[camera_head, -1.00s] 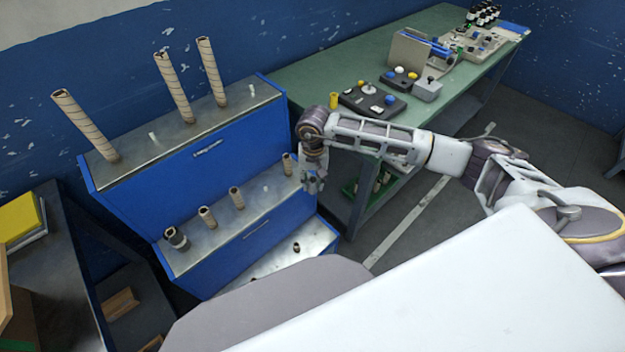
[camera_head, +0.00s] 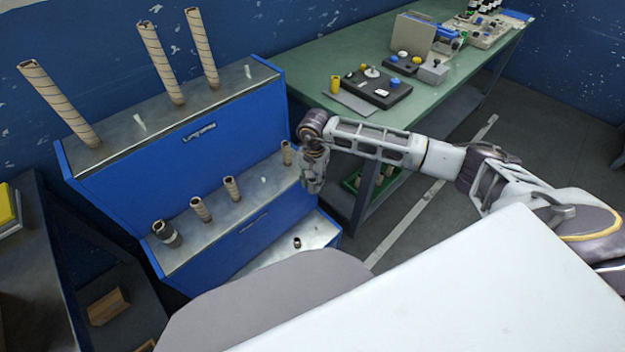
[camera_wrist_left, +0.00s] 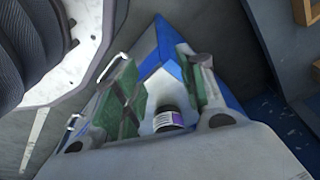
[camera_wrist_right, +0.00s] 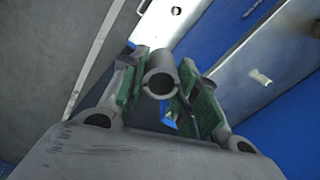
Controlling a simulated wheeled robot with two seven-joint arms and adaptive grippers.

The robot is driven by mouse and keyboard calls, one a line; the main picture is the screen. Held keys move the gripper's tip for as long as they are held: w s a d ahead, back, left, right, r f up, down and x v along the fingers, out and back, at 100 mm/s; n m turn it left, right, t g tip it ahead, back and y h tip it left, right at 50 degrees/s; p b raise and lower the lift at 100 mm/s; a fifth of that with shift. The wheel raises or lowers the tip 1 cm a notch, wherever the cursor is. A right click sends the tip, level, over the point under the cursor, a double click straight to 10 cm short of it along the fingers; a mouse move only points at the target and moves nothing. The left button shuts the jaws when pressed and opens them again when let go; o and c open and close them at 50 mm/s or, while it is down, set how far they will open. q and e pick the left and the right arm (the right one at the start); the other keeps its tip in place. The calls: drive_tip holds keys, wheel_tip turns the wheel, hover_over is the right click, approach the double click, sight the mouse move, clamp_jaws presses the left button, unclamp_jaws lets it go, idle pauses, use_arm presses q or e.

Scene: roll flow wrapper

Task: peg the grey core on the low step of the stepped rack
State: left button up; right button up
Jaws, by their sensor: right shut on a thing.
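The stepped rack (camera_head: 185,145) is blue with metal treads. Its low step (camera_head: 285,255) carries one small dark ring-like piece (camera_head: 297,243). My right gripper (camera_head: 313,186) is near the right end of the middle step. In the right wrist view it is shut on the grey core (camera_wrist_right: 160,76), a short hollow tube seen from its open end. The low step (camera_wrist_right: 190,25) lies beyond it there, apart from the core. My left gripper (camera_wrist_left: 160,95) is open, with a dark-topped labelled cylinder (camera_wrist_left: 168,121) visible between its fingers; I cannot tell whether they touch it.
The top step (camera_head: 115,125) holds three tall brown tubes (camera_head: 160,65). The middle step (camera_head: 215,230) holds several short cores, one dark (camera_head: 167,234), and a bare peg (camera_head: 265,180). A green table (camera_head: 310,75) with control boxes (camera_head: 375,88) stands right of the rack.

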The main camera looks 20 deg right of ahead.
use_arm(q)
drive_tip(key=w+r+b, duration=0.2)
drive_tip(key=w+b, duration=0.1)
drive_tip(key=w+r+b, duration=0.1)
drive_tip(key=b, duration=0.1)
drive_tip(key=shift+w+d, duration=0.15)
drive_tip(key=shift+d, duration=0.25)
drive_tip(key=d+r+t+h+b, duration=0.3)
drive_tip(key=d+b, duration=0.5)
drive_tip(key=b, duration=0.7)
drive_tip(key=shift+w+d+t+h, duration=0.4)
drive_tip(key=shift+w, duration=0.05)
use_arm(e)
drive_tip(key=w+d+f+m, duration=0.1)
drive_tip(key=f+m, duration=0.5)
drive_tip(key=f, duration=0.7)
drive_tip(key=w+d+f+m, duration=0.1)
drive_tip(key=f+m, duration=0.6)
drive_tip(key=f, duration=0.7)
drive_tip(key=shift+w+d+f, duration=0.15)
drive_tip(key=shift+d, duration=0.6)
use_arm(q)
drive_tip(key=shift+f, duration=0.15)
